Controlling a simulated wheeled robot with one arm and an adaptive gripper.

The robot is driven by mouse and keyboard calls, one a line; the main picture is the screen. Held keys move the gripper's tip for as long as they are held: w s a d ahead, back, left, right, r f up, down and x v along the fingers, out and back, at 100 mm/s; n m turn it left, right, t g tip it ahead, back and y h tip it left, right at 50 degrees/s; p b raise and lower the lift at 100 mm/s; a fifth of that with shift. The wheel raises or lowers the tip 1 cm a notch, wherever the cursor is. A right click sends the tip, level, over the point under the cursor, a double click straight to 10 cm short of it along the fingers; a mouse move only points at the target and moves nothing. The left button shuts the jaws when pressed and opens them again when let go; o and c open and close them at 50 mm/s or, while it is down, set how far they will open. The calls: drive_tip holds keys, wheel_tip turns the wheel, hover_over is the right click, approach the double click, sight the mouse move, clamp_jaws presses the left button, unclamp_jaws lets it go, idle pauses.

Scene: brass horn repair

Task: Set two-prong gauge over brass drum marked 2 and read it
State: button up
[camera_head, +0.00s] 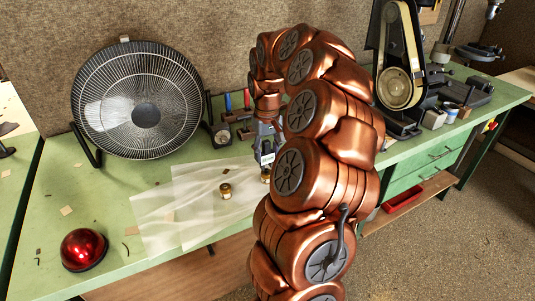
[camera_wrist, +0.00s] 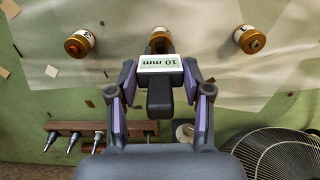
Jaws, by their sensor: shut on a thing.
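My gripper (camera_wrist: 160,88) is shut on the two-prong gauge, a dark tool with a white face (camera_wrist: 168,65) reading "10 mm", upside down in the wrist view. A brass drum (camera_wrist: 159,36) shows just beyond the gauge, partly covered by it. I cannot tell whether the prongs straddle it. A second drum (camera_wrist: 79,43) stands at the left and a third (camera_wrist: 249,39) at the right; their marks are too small to read surely. In the head view the gauge (camera_head: 265,155) hangs over the bench beside my arm, near a drum (camera_head: 265,175); another drum (camera_head: 225,190) stands left.
A wooden rack of tools (camera_wrist: 95,129) and a fan (camera_wrist: 280,150) lie at the wrist view's bottom. The head view shows the fan (camera_head: 138,100), a red dome (camera_head: 83,249), pale sheets (camera_head: 185,205) and a belt grinder (camera_head: 400,70). The bench's front left is mostly clear.

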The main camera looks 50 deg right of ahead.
sight(267, 142)
drive_tip(key=shift+r+p, duration=0.35)
drive_tip(key=shift+r, duration=1.3)
